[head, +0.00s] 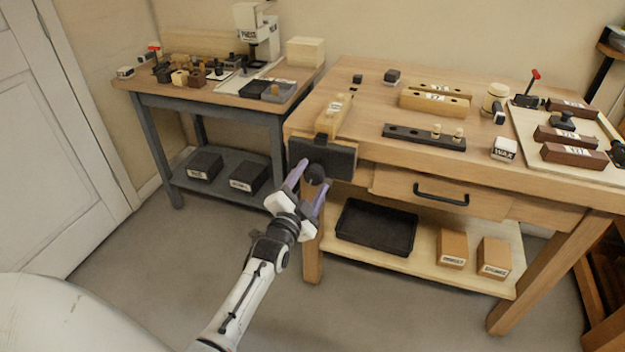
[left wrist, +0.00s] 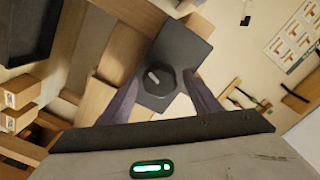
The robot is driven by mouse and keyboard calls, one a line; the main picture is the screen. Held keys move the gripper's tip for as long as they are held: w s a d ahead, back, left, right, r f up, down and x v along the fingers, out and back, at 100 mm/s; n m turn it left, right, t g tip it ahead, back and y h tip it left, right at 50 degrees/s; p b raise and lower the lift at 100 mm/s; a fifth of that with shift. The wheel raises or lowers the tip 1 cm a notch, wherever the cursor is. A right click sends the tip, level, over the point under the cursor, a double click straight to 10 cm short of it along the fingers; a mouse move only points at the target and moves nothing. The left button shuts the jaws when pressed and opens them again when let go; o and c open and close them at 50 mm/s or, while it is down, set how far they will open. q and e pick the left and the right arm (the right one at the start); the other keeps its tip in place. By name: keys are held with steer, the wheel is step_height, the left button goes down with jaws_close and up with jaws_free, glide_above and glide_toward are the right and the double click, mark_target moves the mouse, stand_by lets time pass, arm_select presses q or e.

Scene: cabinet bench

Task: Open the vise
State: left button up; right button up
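The vise (head: 324,158) is a dark block with a round black knob, mounted on the front left corner of the wooden bench. A pale wooden part (head: 336,113) sits behind its dark jaw. My left gripper (head: 308,184) is at the vise's front, its two purple fingers spread on either side of the knob (head: 317,175). In the left wrist view the dark hexagonal knob (left wrist: 155,80) lies between the two fingers, with gaps that look open; contact cannot be told. My right gripper is not in view.
The bench drawer handle (head: 441,195) sticks out right of the vise. A black tray (head: 376,227) and two boxes (head: 452,248) stand on the shelf below. A second table (head: 215,97) with tools stands at left. The floor in front is clear.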

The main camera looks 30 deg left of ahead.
arm_select(q)
steer(key=c, duration=0.8)
steer(key=shift+n+p, duration=0.3)
steer(key=shift+n, duration=1.7)
steer(key=shift+s+n, duration=0.1)
steer(key=shift+n, duration=0.3)
steer(key=n, duration=0.3)
steer(key=shift+p, duration=0.3)
